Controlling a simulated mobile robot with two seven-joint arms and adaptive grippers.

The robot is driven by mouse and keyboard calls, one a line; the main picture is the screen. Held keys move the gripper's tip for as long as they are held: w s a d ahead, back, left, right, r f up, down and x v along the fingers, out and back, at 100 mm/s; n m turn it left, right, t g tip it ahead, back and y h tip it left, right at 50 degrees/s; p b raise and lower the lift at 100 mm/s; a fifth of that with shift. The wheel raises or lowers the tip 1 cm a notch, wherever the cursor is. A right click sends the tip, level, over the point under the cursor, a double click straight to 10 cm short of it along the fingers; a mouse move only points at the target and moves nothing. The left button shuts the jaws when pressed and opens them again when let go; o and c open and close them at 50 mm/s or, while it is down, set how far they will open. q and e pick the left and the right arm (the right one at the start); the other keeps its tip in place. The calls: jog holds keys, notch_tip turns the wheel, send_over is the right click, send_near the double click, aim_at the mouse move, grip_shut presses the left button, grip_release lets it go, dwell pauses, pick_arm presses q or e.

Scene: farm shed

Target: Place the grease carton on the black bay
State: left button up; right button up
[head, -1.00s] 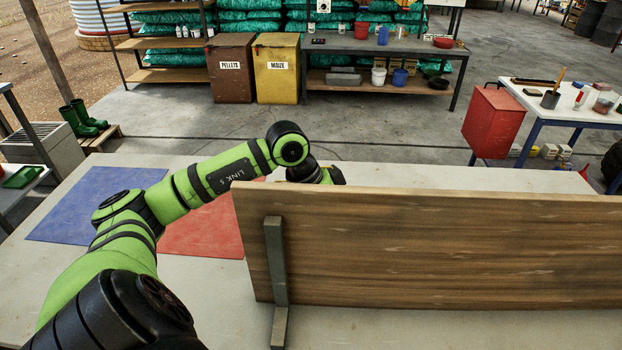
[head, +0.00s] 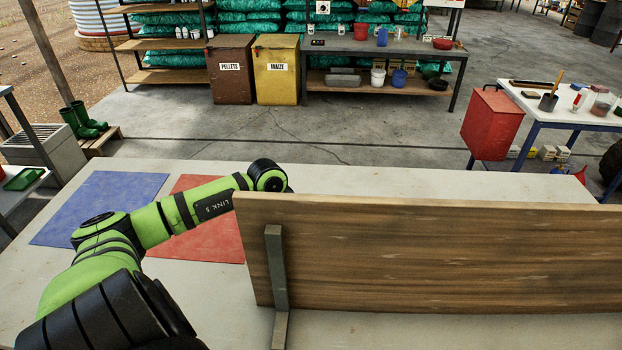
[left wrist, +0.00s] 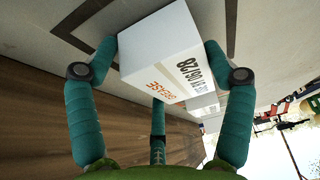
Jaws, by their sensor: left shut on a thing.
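The white grease carton (left wrist: 172,50), with orange and black print, shows in the left wrist view. My left gripper (left wrist: 163,48) is shut on it, its teal fingers on the carton's sides. A dark outline (left wrist: 76,22) on the pale tabletop, seen past the carton, looks like the black bay; the carton hides part of it. I cannot tell whether the carton touches the table. In the head view the gripper, carton and bay are hidden behind the wooden board. My right gripper is in neither view.
The upright wooden board (head: 430,250) on a foot blocks much of the pale table (head: 400,182). A blue mat (head: 95,205) and a red mat (head: 205,240) lie at left, under my left arm. A pale object (left wrist: 203,104) sits beyond the carton in the wrist view.

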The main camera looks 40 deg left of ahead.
pick_arm(q)
jog(key=shift+f, duration=0.2)
jog(key=o, duration=1.2)
jog(key=shift+r, duration=0.1)
jog(key=shift+r, duration=0.2)
jog(key=v, duration=1.2)
jog(key=shift+b, duration=0.35)
jog(key=shift+f, duration=0.1)
